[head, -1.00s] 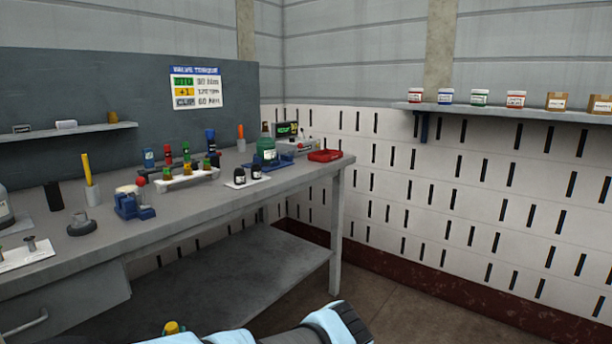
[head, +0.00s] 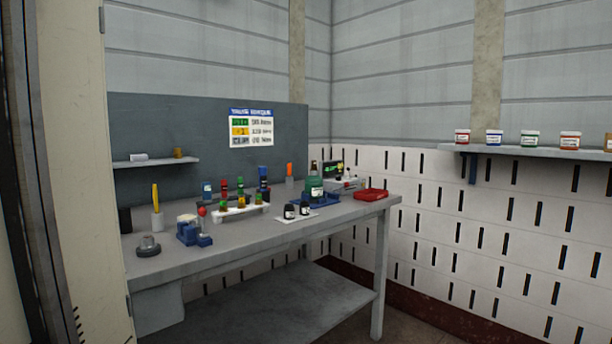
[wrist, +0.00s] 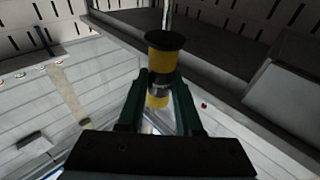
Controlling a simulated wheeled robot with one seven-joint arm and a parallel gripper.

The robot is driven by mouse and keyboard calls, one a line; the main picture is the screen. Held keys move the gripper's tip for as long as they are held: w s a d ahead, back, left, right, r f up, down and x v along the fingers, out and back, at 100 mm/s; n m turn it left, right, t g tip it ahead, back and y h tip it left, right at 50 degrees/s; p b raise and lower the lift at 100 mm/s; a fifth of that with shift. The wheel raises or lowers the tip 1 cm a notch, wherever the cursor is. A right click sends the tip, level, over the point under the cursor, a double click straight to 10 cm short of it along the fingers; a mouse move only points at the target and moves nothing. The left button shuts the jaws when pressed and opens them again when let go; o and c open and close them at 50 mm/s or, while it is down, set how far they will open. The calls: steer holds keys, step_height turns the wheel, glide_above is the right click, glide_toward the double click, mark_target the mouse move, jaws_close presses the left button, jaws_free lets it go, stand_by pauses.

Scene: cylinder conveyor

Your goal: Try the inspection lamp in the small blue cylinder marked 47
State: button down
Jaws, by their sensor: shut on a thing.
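My gripper (wrist: 160,105) shows in the wrist view, its two dark green fingers shut on a yellow and black tool (wrist: 158,88) with a thin metal rod at its far end. It looks like the inspection lamp. My gripper is not in the head view. On the workbench there, a small blue cylinder (head: 207,187) with a pale label stands at the left of the back group. A taller blue cylinder (head: 263,174) stands at the right of that group. No 47 is readable on either. The held tool is away from both.
The grey workbench (head: 250,246) also carries red (head: 225,186) and green cylinders, a rack (head: 240,213) of small vials, two dark jars, a blue fixture (head: 192,232) and a red tray (head: 371,195). A pale upright panel (head: 75,170) fills the left edge. A wall shelf (head: 540,151) holds jars.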

steer(key=shift+r, duration=0.1)
steer(key=shift+r+p, duration=4.6)
steer(key=shift+r, duration=0.35)
steer(key=shift+f, duration=0.15)
steer(key=shift+a+f, duration=0.1)
steer(key=shift+f, duration=0.25)
